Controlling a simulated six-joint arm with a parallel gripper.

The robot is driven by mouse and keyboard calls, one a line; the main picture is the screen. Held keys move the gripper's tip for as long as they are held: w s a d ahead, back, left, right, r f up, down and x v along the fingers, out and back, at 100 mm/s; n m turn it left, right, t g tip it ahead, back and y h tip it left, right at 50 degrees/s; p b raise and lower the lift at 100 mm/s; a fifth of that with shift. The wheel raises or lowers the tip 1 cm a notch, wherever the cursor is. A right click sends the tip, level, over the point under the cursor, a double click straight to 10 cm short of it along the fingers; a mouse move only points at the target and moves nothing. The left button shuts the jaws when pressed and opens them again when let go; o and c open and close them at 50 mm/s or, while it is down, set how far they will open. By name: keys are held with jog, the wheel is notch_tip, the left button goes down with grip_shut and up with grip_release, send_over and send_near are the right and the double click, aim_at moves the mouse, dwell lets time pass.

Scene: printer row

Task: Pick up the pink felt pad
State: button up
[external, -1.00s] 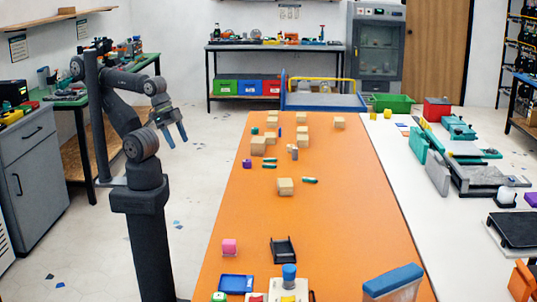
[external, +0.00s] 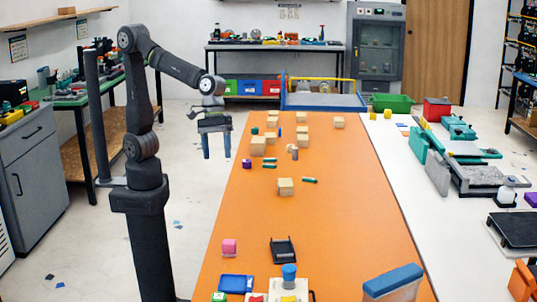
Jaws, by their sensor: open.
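A black tray (external: 284,250) stands to the right of the pad and a blue tray (external: 236,283) just below it. A wooden block (external: 286,186) and several more sit farther back. A blue-lidded container (external: 393,282) is at front right. The orange surface around the pad's upper side is clear.

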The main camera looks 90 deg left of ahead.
jog(key=w+d+f+n+g, duration=0.1)
jog(key=w+d+f+n, duration=0.3)
jog(key=w+d+n, duration=0.15)
send_near(229, 240)
jog(key=x, duration=0.5)
jog(key=shift+w+f, duration=0.2)
jog(key=shift+w, duration=0.05)
jog(key=shift+s+d+x, duration=0.1)
jog(key=shift+x, duration=1.45)
jog(key=shift+s+d+x, duration=0.1)
jog(key=shift+x, duration=1.4)
jog(key=shift+r, duration=0.1)
jog(key=c, duration=1.1)
